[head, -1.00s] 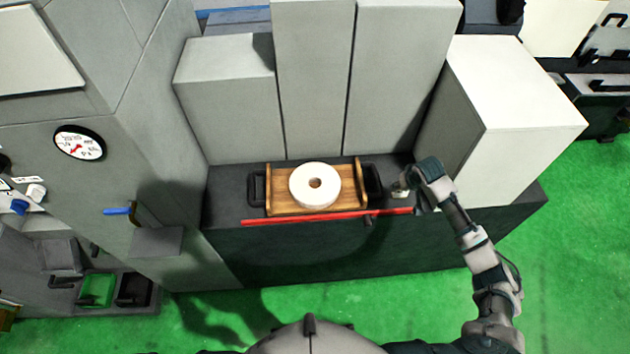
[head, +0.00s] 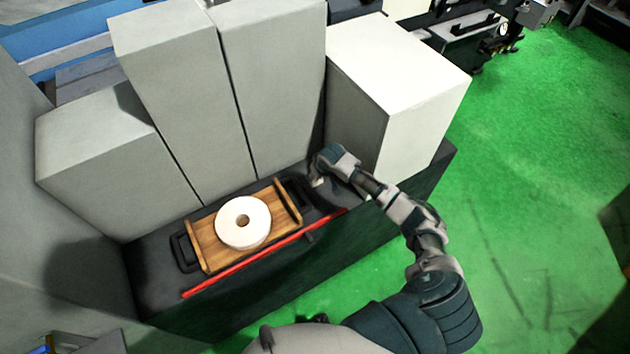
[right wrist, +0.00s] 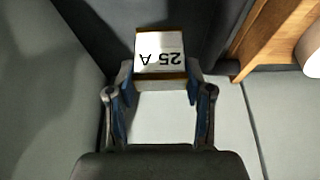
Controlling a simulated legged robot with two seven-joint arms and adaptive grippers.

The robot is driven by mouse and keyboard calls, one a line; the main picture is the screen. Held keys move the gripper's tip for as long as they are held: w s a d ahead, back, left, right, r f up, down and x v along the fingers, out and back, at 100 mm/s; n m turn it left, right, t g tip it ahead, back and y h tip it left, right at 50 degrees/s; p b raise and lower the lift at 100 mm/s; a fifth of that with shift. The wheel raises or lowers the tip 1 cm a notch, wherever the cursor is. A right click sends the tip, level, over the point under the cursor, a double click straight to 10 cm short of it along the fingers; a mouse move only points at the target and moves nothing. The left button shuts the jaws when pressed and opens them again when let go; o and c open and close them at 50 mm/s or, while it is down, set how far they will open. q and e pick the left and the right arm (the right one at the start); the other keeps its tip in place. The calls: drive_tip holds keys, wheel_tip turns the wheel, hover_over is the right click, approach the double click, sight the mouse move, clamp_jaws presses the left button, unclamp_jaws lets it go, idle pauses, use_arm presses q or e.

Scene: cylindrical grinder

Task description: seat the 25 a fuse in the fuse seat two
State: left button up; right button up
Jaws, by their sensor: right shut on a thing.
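The 25 A fuse (right wrist: 160,55) is a small pale block with brown edges, its label upside down in the right wrist view. My right gripper (right wrist: 160,92) is shut on it, with one finger on each side. In the head view my right gripper (head: 318,180) is over the right end of the dark ledge, beside the white box, and mostly hides the fuse. Fuse seat two cannot be made out in these frames. My left gripper is not in view.
A wooden tray (head: 208,252) with dark handles holds a white ring-shaped roll (head: 232,232). A red bar (head: 262,254) runs along the ledge's front edge. Grey cabinets (head: 180,100) stand behind, and a white-topped box (head: 400,65) stands right. Green floor (head: 520,200) is open at right.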

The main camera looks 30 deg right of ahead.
sight(318, 181)
drive_tip(key=f, duration=0.3)
drive_tip(key=shift+s, duration=0.25)
drive_tip(key=shift+d+f, duration=0.1)
drive_tip(key=shift+f, duration=0.2)
drive_tip(key=o, duration=1.2)
drive_tip(key=shift+w, duration=0.1)
